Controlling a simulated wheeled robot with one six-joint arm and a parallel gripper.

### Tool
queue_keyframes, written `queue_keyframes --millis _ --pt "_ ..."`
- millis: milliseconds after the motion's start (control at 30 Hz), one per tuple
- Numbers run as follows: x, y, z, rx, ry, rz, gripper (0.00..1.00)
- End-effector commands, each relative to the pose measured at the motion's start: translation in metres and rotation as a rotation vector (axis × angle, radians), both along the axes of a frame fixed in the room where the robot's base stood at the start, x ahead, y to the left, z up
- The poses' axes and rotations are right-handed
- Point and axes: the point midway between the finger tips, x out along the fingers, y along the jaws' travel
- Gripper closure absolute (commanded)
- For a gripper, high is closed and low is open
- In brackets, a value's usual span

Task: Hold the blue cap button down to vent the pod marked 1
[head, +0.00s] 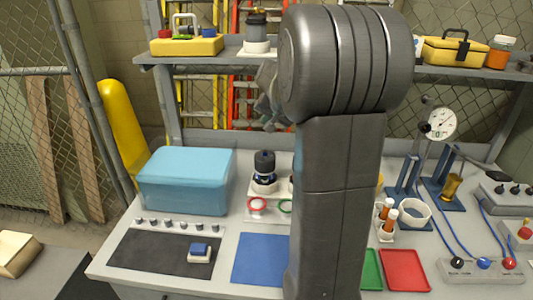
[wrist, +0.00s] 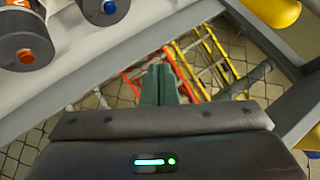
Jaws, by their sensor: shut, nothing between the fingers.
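In the wrist view, two dark grey cylindrical pods stand at the upper left. One pod (wrist: 100,12) has a small blue cap button (wrist: 109,7) on its end; the other pod (wrist: 22,48) has an orange one. My gripper (wrist: 158,84) is shut and empty, apart from the pods. In the head view it is partly hidden behind my arm, above and behind the bench pod.
A light-blue box (head: 187,181) stands left of the pod. A shelf (head: 220,56) crosses behind my gripper and bears another dark cylinder (head: 257,24). A white block with a blue top (head: 199,253) lies on a black mat. A terminal box (head: 480,270) and cables occupy the right.

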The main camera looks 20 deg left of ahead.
Motion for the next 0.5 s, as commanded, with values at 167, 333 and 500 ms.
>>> queue_keyframes --millis 167,333,500 --pt "0.0 0.0 -0.005 0.0 0.0 0.0 1.0" --pt "0.0 0.0 -0.019 0.0 0.001 0.0 1.0" --pt "0.0 0.0 -0.042 -0.001 0.001 -0.001 1.0"
